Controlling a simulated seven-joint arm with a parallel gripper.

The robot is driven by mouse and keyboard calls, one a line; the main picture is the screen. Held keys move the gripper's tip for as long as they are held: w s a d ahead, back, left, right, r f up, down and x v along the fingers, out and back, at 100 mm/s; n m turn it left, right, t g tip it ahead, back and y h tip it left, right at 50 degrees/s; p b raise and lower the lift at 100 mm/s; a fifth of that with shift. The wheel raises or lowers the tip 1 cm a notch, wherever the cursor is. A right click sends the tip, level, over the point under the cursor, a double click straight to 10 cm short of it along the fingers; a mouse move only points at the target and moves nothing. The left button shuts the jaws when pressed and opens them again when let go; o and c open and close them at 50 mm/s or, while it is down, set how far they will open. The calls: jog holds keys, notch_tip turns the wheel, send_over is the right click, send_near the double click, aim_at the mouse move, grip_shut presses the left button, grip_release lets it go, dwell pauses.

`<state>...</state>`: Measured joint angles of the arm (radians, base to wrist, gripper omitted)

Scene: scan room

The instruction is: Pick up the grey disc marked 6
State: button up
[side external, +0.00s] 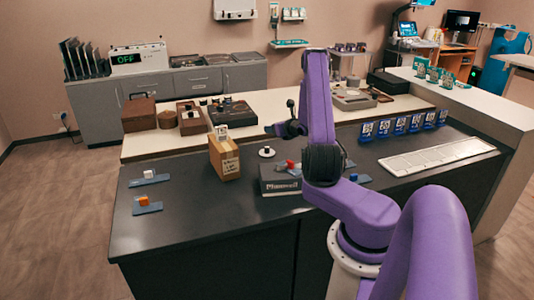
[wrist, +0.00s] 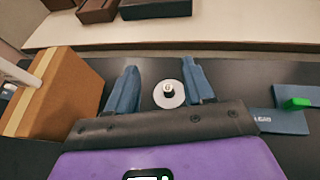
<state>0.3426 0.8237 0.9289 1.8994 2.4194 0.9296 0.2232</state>
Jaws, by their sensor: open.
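A pale grey disc (wrist: 178,102) with a small upright piece at its centre lies on the dark counter in the wrist view. A mark shows on the centre piece, but I cannot read it surely. In the side external view the disc (side external: 266,155) lies just right of the cardboard box, with a dark top on its centre. My gripper (wrist: 160,75) is open, its two blue fingers on either side of the disc in the wrist view. In the side external view my gripper (side external: 281,122) appears above the disc, apart from it. Nothing is between the fingers.
A cardboard box (wrist: 65,100) stands close to the left; it also shows in the side external view (side external: 224,163). A dark box (side external: 280,187) with a red piece stands in front. A blue plate with a green block (wrist: 299,103) lies right. Small blue plates (side external: 147,208) lie left.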

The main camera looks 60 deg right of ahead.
send_near(268, 148)
jog(key=x, duration=0.4)
jog(key=shift+w+d+f, duration=0.15)
jog(key=shift+w+d, duration=0.1)
jog(key=shift+x, duration=2.5)
grip_shut()
